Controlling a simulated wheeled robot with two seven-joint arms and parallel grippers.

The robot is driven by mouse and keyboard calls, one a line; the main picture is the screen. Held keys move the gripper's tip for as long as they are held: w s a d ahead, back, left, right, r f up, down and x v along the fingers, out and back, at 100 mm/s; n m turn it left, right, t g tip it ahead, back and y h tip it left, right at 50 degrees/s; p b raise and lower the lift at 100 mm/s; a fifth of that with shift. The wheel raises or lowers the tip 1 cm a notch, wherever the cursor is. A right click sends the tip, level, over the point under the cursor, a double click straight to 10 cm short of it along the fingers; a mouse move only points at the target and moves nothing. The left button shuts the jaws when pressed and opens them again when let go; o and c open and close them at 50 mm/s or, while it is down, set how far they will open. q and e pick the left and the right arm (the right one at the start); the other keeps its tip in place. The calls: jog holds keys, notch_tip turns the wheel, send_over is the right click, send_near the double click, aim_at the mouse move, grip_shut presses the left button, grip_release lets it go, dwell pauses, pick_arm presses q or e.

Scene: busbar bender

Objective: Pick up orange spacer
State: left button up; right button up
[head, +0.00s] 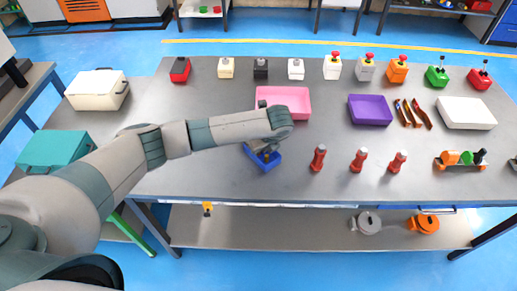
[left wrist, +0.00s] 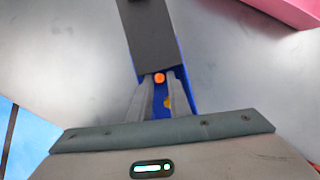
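A small round orange spacer (left wrist: 159,78) shows in the left wrist view, between the tips of my left gripper (left wrist: 158,82). The two light grey fingers stand apart, with blue showing between them. I see no clear contact with the spacer. A second yellow-orange piece (left wrist: 167,102) lies closer to the palm. In the head view the left gripper (head: 263,153) points down at the blue bin (head: 267,166), and the spacer is hard to make out. My right gripper is out of view.
A pink tray (head: 284,90) stands just behind the left gripper. A purple tray (head: 370,121) and several red posts (head: 318,160) stand to the right. A row of coloured boxes with knobs (head: 397,73) lines the back. Bare grey table (head: 220,180) lies left of the bin.

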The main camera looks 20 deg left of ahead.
pick_arm(q)
jog(key=shift+f, duration=0.15)
dwell(0.3)
grip_shut()
jog(key=shift+d, duration=0.1)
jog(key=shift+s+d+r+b, duration=0.2)
jog(key=shift+d+r+b, duration=0.1)
jog(key=shift+b, duration=0.45)
notch_tip(320, 180, up, 6)
jog(key=b, duration=0.3)
jog(key=s+d+b, duration=0.3)
jog(key=s+d, duration=0.7)
jog(key=d, duration=0.5)
jog(key=shift+s+d+r, duration=0.25)
jog(key=shift+s+d, duration=0.1)
jog(key=shift+d, duration=0.05)
